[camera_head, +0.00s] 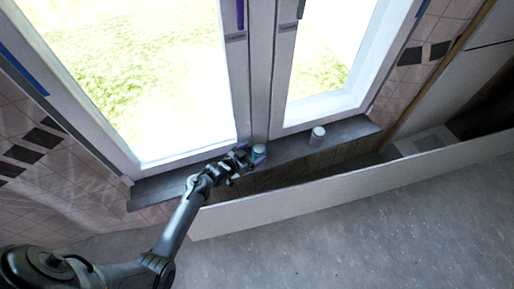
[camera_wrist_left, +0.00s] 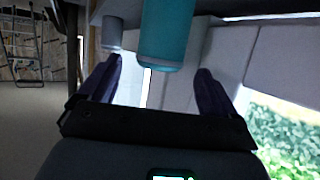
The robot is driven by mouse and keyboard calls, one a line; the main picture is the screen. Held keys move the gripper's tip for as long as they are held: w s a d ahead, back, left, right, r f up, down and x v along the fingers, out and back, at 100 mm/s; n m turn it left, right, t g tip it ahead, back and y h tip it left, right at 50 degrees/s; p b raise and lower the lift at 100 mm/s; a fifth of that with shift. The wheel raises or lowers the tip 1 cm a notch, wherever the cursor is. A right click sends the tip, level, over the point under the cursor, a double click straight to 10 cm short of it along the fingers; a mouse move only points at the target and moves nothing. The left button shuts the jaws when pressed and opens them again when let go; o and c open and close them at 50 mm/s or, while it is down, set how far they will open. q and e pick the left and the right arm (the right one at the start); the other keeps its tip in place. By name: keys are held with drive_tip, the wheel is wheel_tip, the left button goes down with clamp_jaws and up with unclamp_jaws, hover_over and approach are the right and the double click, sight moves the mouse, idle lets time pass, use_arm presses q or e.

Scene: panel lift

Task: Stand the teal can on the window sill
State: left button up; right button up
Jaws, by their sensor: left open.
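The teal can (camera_head: 259,152) is upright on the dark window sill (camera_head: 285,150), in front of the post between the two panes. My left gripper (camera_head: 246,156) is just left of it. In the left wrist view the teal can (camera_wrist_left: 170,38) appears upside down, beyond and between the two spread fingers of my left gripper (camera_wrist_left: 160,82), with a gap to the fingers. Its other end is cut off by the frame's top edge, so its contact with the sill is hidden there. My right gripper is not in view.
A grey-white can (camera_head: 317,135) stands farther right on the sill and also shows in the left wrist view (camera_wrist_left: 112,33). A long pale panel (camera_head: 350,184) stands in front of the sill, with a gap behind it. The sill's left part is clear.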

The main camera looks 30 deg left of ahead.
use_arm(q)
drive_tip(key=s+d+r+g+p, duration=0.1)
drive_tip(key=s+d+r+g, duration=0.2)
drive_tip(key=s, duration=0.7)
drive_tip(key=s+d+r+g+y+p, duration=0.1)
drive_tip(key=s+d+r+g, duration=0.2)
drive_tip(key=s+r, duration=0.4)
drive_tip(key=s+d+r+g+p, duration=0.1)
drive_tip(key=s+d+r+g, duration=0.2)
drive_tip(key=s, duration=1)
wheel_tip(320, 180, up, 2)
drive_tip(key=shift+s+d+r+g+y, duration=0.1)
drive_tip(key=shift+s+d+g+y, duration=0.25)
drive_tip(key=shift+d, duration=0.45)
wheel_tip(320, 180, up, 58)
drive_tip(key=p, duration=5.7)
drive_tip(key=shift+f+p, duration=0.25)
drive_tip(key=shift+p, duration=0.1)
